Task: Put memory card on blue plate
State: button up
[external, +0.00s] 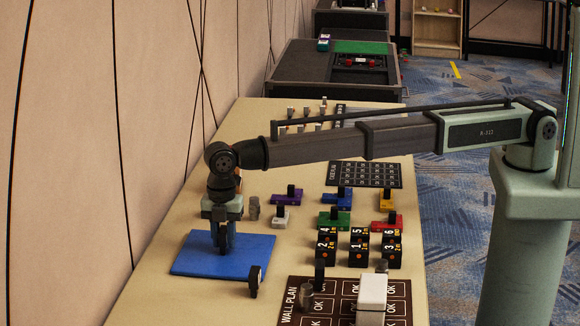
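The blue plate (199,258) lies flat on the tan table near its left edge. My gripper (222,248) points down over the plate, with its fingertips at or just above the surface. The fingers look close together, but their gap and anything between them cannot be made out. I cannot tell which object is the memory card. A small upright black piece with a pale rim (255,281) stands by the plate's front right corner.
Coloured blocks with black knobs, including a purple one (287,196) and a red one (386,223), stand right of the plate. Several numbered black cubes (359,247) are nearby. A dark wall-plan board (340,290) bears a white block (372,297) in front.

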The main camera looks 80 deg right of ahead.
aim_at(223, 229)
jog(key=o, duration=0.4)
notch_tip(223, 229, up, 12)
jog(key=shift+r, duration=0.15)
dwell(0.5)
